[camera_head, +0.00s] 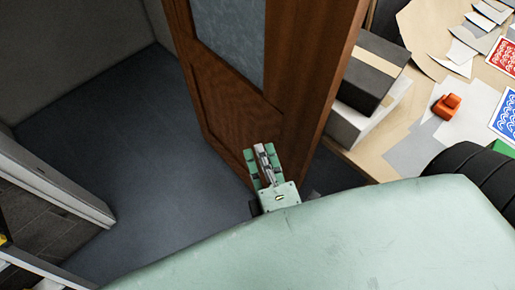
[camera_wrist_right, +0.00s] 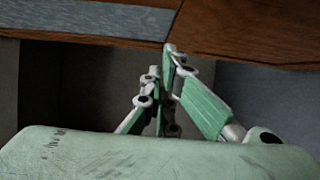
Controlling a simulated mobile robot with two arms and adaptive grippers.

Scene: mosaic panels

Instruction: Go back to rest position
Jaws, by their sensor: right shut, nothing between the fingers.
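My right gripper (camera_head: 259,158) is in the middle of the head view, in front of the brown wooden door (camera_head: 230,115). Its green fingers are shut with nothing between them. In the right wrist view the shut fingertips (camera_wrist_right: 168,62) sit just below the bottom edge of the door (camera_wrist_right: 245,35) in the picture; I cannot tell whether they touch it. My left gripper is not in view.
A table (camera_head: 363,157) at the right holds dark and white boxes (camera_head: 366,68), paper scraps, cards and a small red-orange object (camera_head: 447,106). A pale frame or cabinet edge (camera_head: 60,190) stands at the left. Dark floor (camera_head: 130,140) between it and the door is clear.

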